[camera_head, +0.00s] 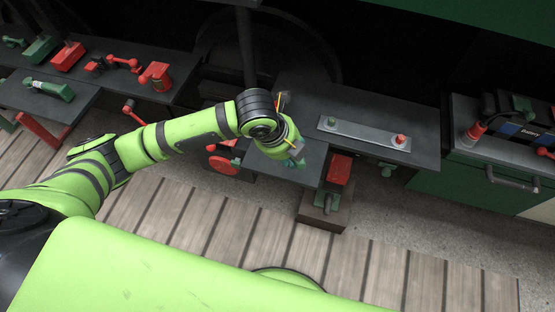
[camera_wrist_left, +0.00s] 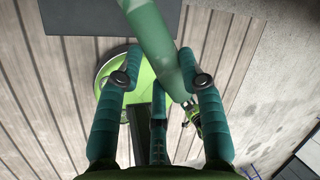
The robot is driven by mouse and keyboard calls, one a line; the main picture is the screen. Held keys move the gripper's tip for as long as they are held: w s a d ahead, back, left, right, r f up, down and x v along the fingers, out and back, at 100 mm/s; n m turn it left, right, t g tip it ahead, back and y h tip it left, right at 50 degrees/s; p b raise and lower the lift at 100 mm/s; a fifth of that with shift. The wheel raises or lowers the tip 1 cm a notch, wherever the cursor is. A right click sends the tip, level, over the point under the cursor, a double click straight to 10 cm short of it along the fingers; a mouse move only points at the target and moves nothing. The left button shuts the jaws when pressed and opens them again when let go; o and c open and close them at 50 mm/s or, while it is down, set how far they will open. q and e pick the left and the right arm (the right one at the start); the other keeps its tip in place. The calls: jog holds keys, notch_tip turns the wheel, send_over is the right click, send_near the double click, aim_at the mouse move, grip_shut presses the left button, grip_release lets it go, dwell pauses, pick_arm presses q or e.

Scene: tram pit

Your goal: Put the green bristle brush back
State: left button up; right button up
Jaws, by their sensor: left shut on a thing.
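My left gripper (camera_head: 292,150) is at the near left edge of the middle dark bench, mostly hidden behind my own wrist in the head view. In the left wrist view, the gripper (camera_wrist_left: 160,68) is shut on a green cylindrical thing, which looks like the handle of the green bristle brush (camera_wrist_left: 158,38). It slants between the fingers, from the top of the picture down to the right. A small green and pale part shows beside the right finger; I cannot tell whether it is the bristles. My right gripper is not in view.
The middle bench (camera_head: 420,151) carries a grey plate (camera_head: 365,133) with a green and a red piece. The left bench (camera_head: 35,102) holds a green bottle-like thing (camera_head: 50,89); red and green tools lie behind it. A battery (camera_head: 515,130) stands at right. The slatted floor (camera_head: 190,215) looks clear.

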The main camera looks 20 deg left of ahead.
pick_arm(q)
jog(key=a+f+m+t+h+b, duration=0.1)
jog(key=a+f+m, duration=0.2)
jog(key=a+m, duration=0.3)
jog(key=shift+a+f+h, duration=0.3)
jog(key=shift+f+h, duration=0.05)
jog(key=shift+h, duration=0.05)
jog(key=shift+f, duration=0.1)
send_near(272, 174)
jog(key=x, duration=0.5)
jog(key=shift+w+d, duration=0.3)
jog(key=shift+f+p, duration=0.1)
jog(key=shift+p, duration=0.35)
jog(key=shift+f, duration=0.4)
jog(key=o, duration=1)
jog(key=shift+s, duration=0.1)
jog(key=shift+o, duration=1)
